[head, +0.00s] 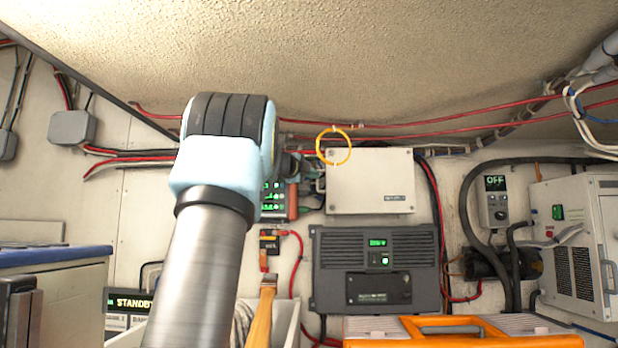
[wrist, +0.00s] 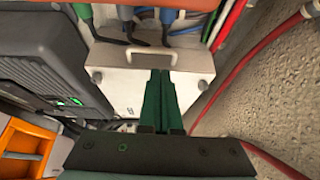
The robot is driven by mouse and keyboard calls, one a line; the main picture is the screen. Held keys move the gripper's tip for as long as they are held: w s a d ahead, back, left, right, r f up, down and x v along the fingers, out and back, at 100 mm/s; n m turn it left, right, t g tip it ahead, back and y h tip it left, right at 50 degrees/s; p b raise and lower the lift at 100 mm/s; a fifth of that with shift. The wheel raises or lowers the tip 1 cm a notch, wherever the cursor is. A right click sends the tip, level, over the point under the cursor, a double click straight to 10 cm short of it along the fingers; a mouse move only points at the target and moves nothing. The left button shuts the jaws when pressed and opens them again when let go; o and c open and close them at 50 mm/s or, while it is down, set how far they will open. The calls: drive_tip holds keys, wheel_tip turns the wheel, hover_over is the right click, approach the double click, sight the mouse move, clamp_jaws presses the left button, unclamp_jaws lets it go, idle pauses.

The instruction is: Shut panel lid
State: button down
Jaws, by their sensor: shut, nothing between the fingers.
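The panel lid (head: 370,181) is a flat cream-white plate with a small label at its lower right, on the back wall in the head view. Whether the lid stands slightly ajar is unclear.
A dark charger unit (head: 376,268) sits just below the lid. Coloured cables (wrist: 185,25) run beyond the handle edge. A yellow ring (head: 333,146) shows at the lid's upper left corner. An orange toolbox (head: 460,330) is in the foreground. Red cables run above under the ceiling.

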drive_tip(key=w+a+b, duration=0.1)
drive_tip(key=a+b, duration=0.1)
drive_tip(key=a, duration=0.7)
drive_tip(key=shift+w+a, duration=0.25)
drive_tip(key=shift+a, duration=0.15)
drive_tip(key=shift+f, duration=0.1)
